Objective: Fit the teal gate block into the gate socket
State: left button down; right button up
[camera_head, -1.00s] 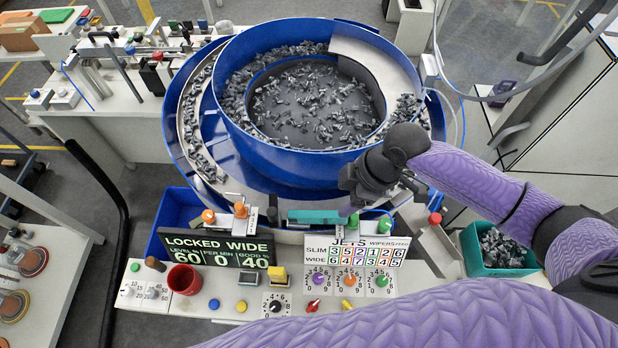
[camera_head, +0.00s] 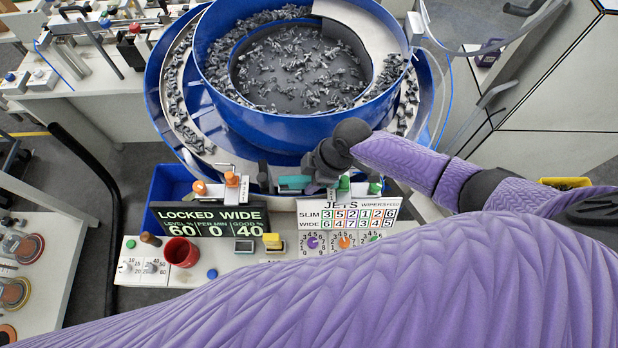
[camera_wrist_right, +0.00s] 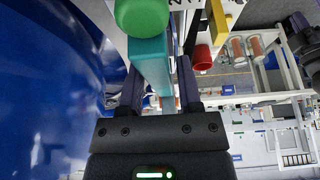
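The teal gate block (camera_head: 295,184) lies at the front of the blue bowl, above the sign panels. It also shows in the right wrist view (camera_wrist_right: 150,62) as a long teal bar just past the fingers. My right gripper (camera_head: 316,188) is at the block's right end, pointing down. In the right wrist view its two fingers (camera_wrist_right: 160,80) stand apart with the block's line between them; I see no clear contact on both sides. The gate socket cannot be made out clearly. My left gripper is in neither view.
A green knob (camera_wrist_right: 142,14) is close beyond the block, with another green knob (camera_head: 376,187) to its right. Orange knobs (camera_head: 232,179) stand left. The blue bowl (camera_head: 290,128) rises behind. A red cup (camera_head: 181,252) stands on the front panel.

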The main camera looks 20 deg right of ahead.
grip_shut()
jog(key=shift+r, duration=0.1)
